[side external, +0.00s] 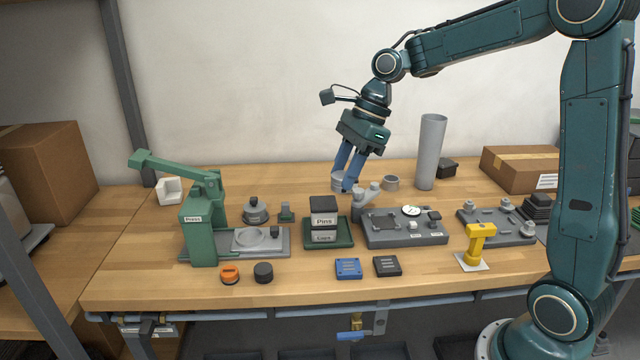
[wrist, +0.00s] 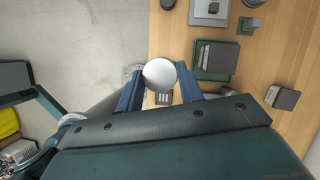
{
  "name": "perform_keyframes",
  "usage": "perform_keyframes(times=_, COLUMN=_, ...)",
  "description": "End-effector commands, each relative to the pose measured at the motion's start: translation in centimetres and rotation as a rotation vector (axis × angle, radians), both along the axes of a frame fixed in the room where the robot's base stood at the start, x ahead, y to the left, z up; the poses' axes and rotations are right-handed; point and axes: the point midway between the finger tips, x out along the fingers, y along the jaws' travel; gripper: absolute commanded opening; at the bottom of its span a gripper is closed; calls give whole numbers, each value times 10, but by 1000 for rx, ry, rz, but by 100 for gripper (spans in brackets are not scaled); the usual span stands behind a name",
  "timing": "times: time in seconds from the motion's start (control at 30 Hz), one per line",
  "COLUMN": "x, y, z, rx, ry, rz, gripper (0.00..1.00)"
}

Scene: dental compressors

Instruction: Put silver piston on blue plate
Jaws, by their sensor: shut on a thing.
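The silver piston (side external: 338,181) is a short, pale metal cylinder held between the blue fingers of my gripper (side external: 346,180), above the table. In the wrist view its round top (wrist: 159,75) shows between the two fingertips (wrist: 160,88). The blue plate (side external: 348,268) is a small flat square with pale marks, lying bare near the table's front edge.
A black plate (side external: 387,266) lies right of the blue one. Stacked Pins and Caps boxes (side external: 323,220), a grey fixture (side external: 405,238) and a green press (side external: 203,232) stand behind. A yellow tool (side external: 478,243) stands at right. A tall grey tube (side external: 430,150) stands at the back.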

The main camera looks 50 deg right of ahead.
Motion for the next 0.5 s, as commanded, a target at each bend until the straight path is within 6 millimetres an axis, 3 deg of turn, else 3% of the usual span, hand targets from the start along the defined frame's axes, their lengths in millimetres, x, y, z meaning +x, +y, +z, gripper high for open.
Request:
perform_keyframes(times=0.2, x=-17, y=-13, z=2, rx=-1, ry=-1, rz=-68, gripper=13)
perform_keyframes(times=0.5, x=-18, y=-14, z=-4, rx=1, ry=3, rz=-72, gripper=13)
